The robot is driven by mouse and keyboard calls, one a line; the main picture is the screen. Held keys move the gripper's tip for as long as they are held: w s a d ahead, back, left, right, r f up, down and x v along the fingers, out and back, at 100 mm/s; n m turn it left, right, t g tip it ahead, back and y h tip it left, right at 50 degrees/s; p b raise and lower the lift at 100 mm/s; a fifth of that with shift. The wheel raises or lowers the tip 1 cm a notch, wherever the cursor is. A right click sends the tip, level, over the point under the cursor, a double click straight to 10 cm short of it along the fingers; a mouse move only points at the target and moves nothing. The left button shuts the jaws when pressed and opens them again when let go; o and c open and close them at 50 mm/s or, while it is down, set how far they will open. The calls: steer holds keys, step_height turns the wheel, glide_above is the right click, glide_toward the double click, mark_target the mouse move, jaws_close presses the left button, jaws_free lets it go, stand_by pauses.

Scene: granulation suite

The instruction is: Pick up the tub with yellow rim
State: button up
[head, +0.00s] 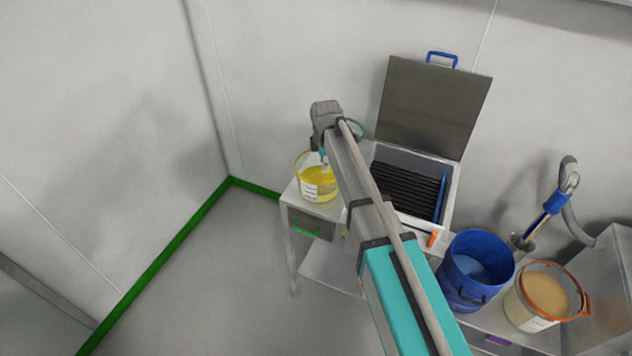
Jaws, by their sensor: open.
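The tub with yellow rim (312,191) stands upright at the left end of the steel bench. It is translucent, with a white label, yellow contents and a raised yellow handle or rim. My arm reaches from the lower right up to just beside it. My gripper (323,160) is at the tub's upper right, seemingly above it, and is open. Its fingertips are small and partly hidden by my wrist, so I cannot tell whether they touch the tub.
An open steel box (452,205) with a raised lid (432,105) stands right of my arm. A blue bucket (462,290) and an orange-rimmed tub (524,318) are further right. A green rim (356,127) shows behind my arm. Walls close off the back; floor is clear at left.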

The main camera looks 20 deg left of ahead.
steer(key=b, duration=0.7)
glide_toward(323, 196)
stand_by(0.5)
steer(key=shift+w+a+f+b, duration=0.1)
steer(key=shift+f+b, duration=1.1)
steer(key=shift+f, duration=0.05)
steer(key=shift+w+a+f+b, duration=0.1)
steer(key=shift+f+b, duration=1.05)
steer(key=shift+f, duration=0.15)
steer(key=shift+c, duration=0.3)
jaws_close()
